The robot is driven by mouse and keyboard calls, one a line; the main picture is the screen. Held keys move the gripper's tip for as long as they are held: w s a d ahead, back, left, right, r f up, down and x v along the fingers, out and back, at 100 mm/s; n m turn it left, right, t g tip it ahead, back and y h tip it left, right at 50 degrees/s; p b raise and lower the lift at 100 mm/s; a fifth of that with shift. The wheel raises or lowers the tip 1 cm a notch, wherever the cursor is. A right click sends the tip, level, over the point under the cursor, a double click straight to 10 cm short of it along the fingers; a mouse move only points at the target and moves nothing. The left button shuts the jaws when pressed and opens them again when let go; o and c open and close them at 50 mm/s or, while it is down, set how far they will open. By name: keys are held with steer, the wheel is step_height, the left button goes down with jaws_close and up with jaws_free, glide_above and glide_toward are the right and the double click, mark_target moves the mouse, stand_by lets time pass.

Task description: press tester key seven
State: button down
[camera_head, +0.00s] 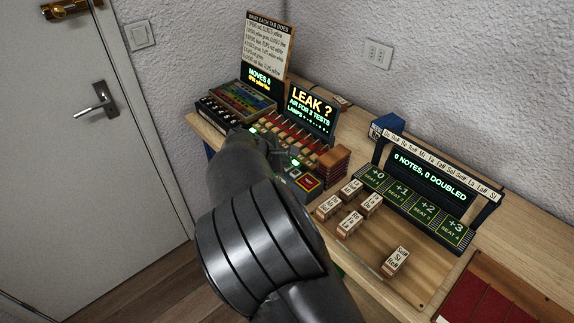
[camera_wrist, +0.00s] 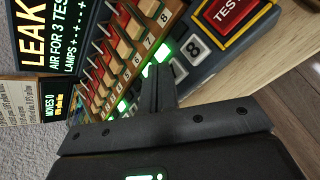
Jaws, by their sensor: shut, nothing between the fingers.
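The tester (camera_head: 285,140) stands on the bench with a lit "LEAK ?" display (camera_head: 312,107). In the wrist view its wooden numbered strips (camera_wrist: 128,52) run up to a strip marked 8, with red pieces between. A row of white numbered keys (camera_wrist: 193,47) lies in front of green lamps (camera_wrist: 163,50). My gripper (camera_wrist: 160,74) is shut and empty, its tips over this row beside the white keys near the 8 end. The fingers hide other keys, and I cannot tell whether they touch key seven. In the head view my arm covers much of the tester's front.
A red TEST button (camera_wrist: 228,10) sits just beyond the key row. Seat displays (camera_head: 402,192) and several labelled wooden blocks (camera_head: 350,223) stand to the right on the bench. A tab card (camera_head: 266,45) stands behind left. Bare wood shows along the tester's front edge.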

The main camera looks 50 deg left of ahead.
steer(key=shift+f, duration=0.1)
stand_by(0.4)
steer(key=shift+f, duration=0.4)
steer(key=shift+r, duration=0.5)
steer(key=shift+r, duration=3)
